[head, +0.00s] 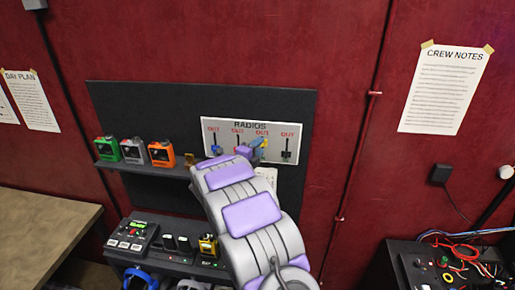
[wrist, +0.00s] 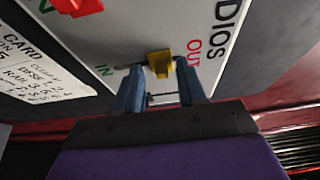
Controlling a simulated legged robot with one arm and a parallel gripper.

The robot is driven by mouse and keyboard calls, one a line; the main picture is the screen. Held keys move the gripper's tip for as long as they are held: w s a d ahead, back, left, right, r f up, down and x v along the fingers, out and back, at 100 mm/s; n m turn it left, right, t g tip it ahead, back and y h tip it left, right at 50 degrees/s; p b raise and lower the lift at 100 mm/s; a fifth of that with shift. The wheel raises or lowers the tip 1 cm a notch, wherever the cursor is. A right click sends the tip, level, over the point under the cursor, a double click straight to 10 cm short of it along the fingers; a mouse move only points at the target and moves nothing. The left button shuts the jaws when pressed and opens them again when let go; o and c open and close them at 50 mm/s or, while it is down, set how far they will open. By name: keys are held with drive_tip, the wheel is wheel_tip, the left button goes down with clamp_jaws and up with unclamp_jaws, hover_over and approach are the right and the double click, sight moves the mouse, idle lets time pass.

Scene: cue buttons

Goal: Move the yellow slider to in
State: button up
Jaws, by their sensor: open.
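The yellow slider (wrist: 159,62) is a small block knob on the white RADIOS panel (head: 222,127). In the wrist view it sits between the red OUT label on the right and the green IN label on the left, nearer OUT. My gripper (wrist: 159,76) is open, with one blue-grey finger on each side of the knob. Contact with the knob cannot be made out. In the head view my gripper (head: 257,150) is at the panel and hides most of the yellow slider (head: 265,142) and its slot.
A red slider (wrist: 78,4) is beside the yellow one. A black slider (head: 287,154) is to the right and a blue one (head: 215,149) to the left. A card (wrist: 40,75) hangs below the panel.

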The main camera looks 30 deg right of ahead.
clamp_jaws()
drive_tip(key=shift+f, duration=0.1)
idle(0.5)
wheel_tip(320, 180, down, 5)
drive_tip(key=b, duration=0.4)
drive_tip(key=shift+s, duration=0.1)
drive_tip(key=shift+c, duration=1.4)
unclamp_jaws()
drive_tip(key=shift+f, duration=0.1)
drive_tip(key=shift+o, duration=1.4)
drive_tip(key=shift+r, duration=0.2)
drive_tip(key=shift+a, duration=0.1)
